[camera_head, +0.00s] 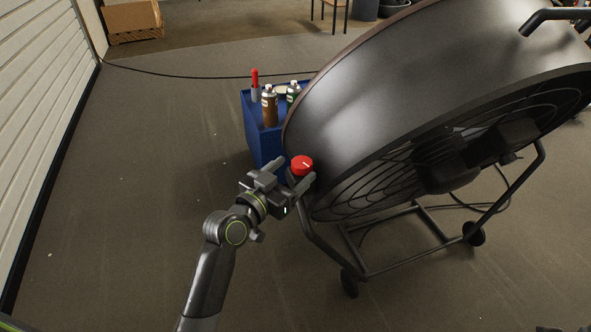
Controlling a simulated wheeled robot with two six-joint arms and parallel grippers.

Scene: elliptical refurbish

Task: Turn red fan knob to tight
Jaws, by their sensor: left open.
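The red fan knob (302,163) is a round cap with a light mark on its top, at the lower left side of the large dark drum fan (385,85). My left gripper (292,168) is open, its two fingers pointing up and right beside the knob. One finger is to the left of the knob and the other is just below and right of it. I cannot tell whether either finger touches the knob. My right gripper is not in view.
A blue cart (251,122) with spray cans (270,106) and a red-topped tool stands behind the knob. The fan rests on a tubular frame with wheels (349,283). A black cable crosses the floor behind. The floor at left is clear up to the white slatted wall (40,95).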

